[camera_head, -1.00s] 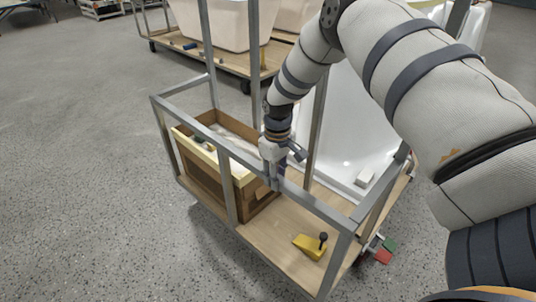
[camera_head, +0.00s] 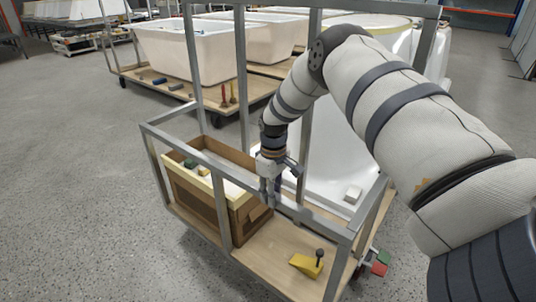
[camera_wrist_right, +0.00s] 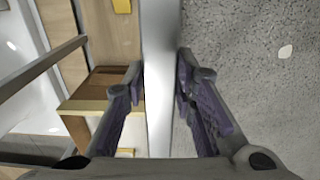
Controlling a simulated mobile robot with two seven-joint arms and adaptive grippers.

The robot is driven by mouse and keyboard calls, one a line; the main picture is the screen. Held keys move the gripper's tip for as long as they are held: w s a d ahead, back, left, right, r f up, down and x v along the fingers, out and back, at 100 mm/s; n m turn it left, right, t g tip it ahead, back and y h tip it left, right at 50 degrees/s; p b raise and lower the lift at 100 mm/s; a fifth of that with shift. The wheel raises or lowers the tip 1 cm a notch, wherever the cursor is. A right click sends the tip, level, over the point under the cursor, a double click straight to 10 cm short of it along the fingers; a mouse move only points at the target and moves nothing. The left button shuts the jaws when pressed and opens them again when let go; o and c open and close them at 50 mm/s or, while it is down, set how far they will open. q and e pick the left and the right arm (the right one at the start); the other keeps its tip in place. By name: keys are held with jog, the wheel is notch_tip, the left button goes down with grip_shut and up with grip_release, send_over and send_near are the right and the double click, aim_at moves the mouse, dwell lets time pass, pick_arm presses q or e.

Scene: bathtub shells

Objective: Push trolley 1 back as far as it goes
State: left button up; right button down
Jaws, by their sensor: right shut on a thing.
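The near trolley (camera_head: 318,221) has a grey metal frame and a wooden deck; no number is readable on it. A white bathtub shell (camera_head: 330,150) stands on it, partly hidden by my right arm. My right gripper (camera_head: 270,188) reaches down onto the trolley's near top rail and is shut on it. In the right wrist view the rail (camera_wrist_right: 160,40) runs between the two purple-padded fingers (camera_wrist_right: 160,72). My left gripper is not in view.
Another trolley (camera_head: 255,88) with white tubs (camera_head: 190,50) stands behind. Grey floor is clear at left.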

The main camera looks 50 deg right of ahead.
jog(key=shift+d+f, duration=0.1)
jog(key=shift+d, duration=0.3)
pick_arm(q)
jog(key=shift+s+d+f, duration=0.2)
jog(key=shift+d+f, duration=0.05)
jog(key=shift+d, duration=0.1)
pick_arm(e)
jog(key=shift+d, duration=0.45)
jog(key=c, duration=1.6)
grip_release()
jog(key=shift+o, duration=1.4)
jog(key=shift+d, duration=0.15)
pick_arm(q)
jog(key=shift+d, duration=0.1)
